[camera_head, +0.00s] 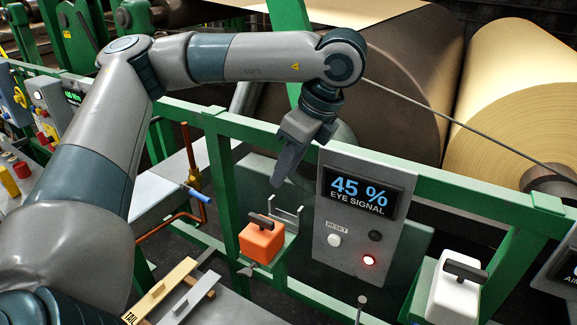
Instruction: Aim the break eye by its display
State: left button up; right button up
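The grey panel's display (358,193) reads "45 % EYE SIGNAL" in blue and white. Below it are a white RESET button (334,240), a dark round button (376,236) and a lit red lamp (369,260). An orange block (259,245) with a dark handle sits on a green bracket left of the panel; I cannot tell if it is the break eye. My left gripper (281,180) points down above the orange block, left of the display, apart from the block. Its fingers are seen edge-on, so their opening is unclear. My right gripper is out of view.
A green rail (455,189) crosses behind the panel, with big paper rolls (518,95) beyond. A white box (456,288) with a dark handle stands at the right. A blue-handled valve (199,195) and a TAIL-marked strip (160,291) are at the left.

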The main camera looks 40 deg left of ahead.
pick_arm(q)
jog(key=shift+d+r, duration=0.2)
jog(key=shift+r, duration=0.3)
jog(key=shift+s+f, duration=0.1)
jog(key=shift+s, duration=0.05)
dwell(0.3)
